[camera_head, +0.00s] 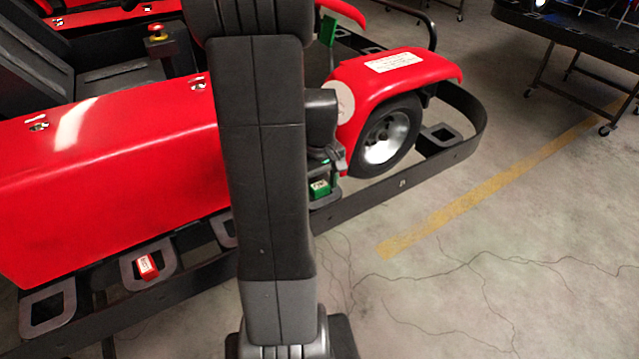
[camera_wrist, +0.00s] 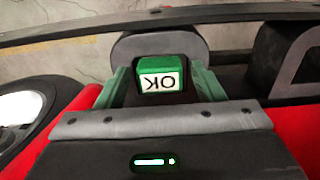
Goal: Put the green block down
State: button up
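The green block (camera_wrist: 162,72) has a white label reading OK, upside down in the wrist view. It lies between my gripper's green fingers, over a grey bracket plate (camera_wrist: 135,45) on the kart's dark rail. My gripper (camera_wrist: 160,78) is around the block, with narrow dark gaps seeming to show beside it, so the fingers look slightly open. In the head view the block (camera_head: 320,188) shows just right of my arm, low by the front wheel. My gripper (camera_head: 326,186) is partly hidden there. Whether the block's underside touches the plate is hidden.
A red block (camera_head: 147,267) lies on another bracket plate of the rail (camera_head: 400,182). The red kart body (camera_head: 120,180) and the wheel (camera_head: 385,136) are close to my arm. A dark table (camera_head: 575,30) stands at upper right. Open floor lies right of the kart.

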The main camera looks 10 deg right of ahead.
aim_at(320, 185)
notch_tip(320, 185, up, 12)
jog(key=shift+r+p, duration=0.2)
jog(key=shift+p, duration=0.25)
jog(key=shift+f, duration=0.15)
notch_tip(320, 185, down, 12)
jog(key=shift+r+b, duration=0.25)
jog(key=shift+b, duration=0.1)
jog(key=shift+r, duration=1.65)
jog(key=shift+f, duration=0.1)
